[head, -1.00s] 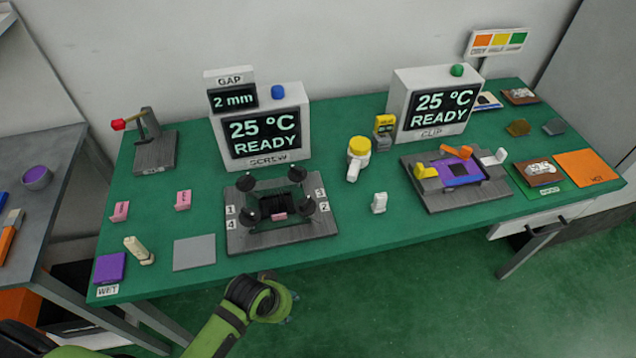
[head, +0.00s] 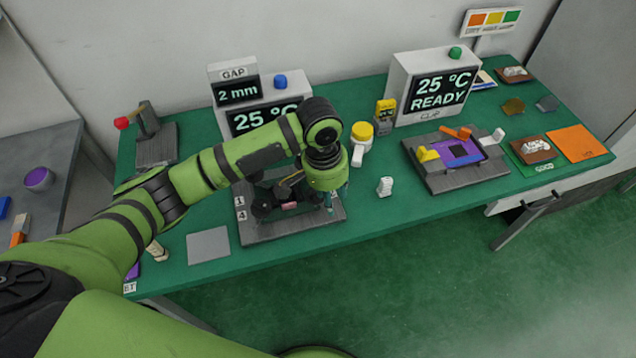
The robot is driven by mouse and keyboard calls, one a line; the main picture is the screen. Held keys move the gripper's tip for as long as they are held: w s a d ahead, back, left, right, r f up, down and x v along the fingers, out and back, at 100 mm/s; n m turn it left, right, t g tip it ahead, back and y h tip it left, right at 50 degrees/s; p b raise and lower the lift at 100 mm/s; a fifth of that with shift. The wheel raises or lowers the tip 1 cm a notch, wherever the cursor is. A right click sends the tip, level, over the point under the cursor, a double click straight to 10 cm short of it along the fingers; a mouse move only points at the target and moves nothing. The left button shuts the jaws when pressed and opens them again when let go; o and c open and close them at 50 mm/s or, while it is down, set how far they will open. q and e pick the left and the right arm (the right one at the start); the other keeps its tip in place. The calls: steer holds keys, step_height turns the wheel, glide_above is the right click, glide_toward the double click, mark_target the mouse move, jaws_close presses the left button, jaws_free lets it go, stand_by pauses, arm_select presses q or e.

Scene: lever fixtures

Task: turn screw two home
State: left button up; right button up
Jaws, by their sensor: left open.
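The screw fixture (head: 268,235) is a dark grey plate with black screw knobs, in front of the SCREW display box (head: 245,118). Labels 1 and 4 show on its left edge. One black knob (head: 262,207) shows at the left front, near a pink piece (head: 290,205). My left gripper (head: 329,204) points down over the right side of the fixture, with its fingers open. My gripper and arm hide the right-hand knobs and their labels, so screw two is hidden and I cannot tell whether the fingers surround or touch it. My right gripper is not in view.
The gap display (head: 236,93) reads 2 mm. The clip fixture (head: 455,180) is farther right. A grey square (head: 208,245) lies left of the screw fixture. The table's front middle is clear.

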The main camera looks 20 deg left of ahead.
arm_select(q)
steer(key=shift+n+y, duration=0.6)
steer(key=shift+y, duration=0.1)
steer(key=w+a+r, duration=0.1)
steer(key=a+r, duration=0.1)
steer(key=w+a+r, duration=0.1)
steer(key=a+r, duration=0.1)
steer(key=shift+w+r, duration=0.1)
steer(key=shift+w, duration=0.25)
steer(key=shift+f+p, duration=0.85)
steer(key=shift+f, duration=2.6)
jaws_close()
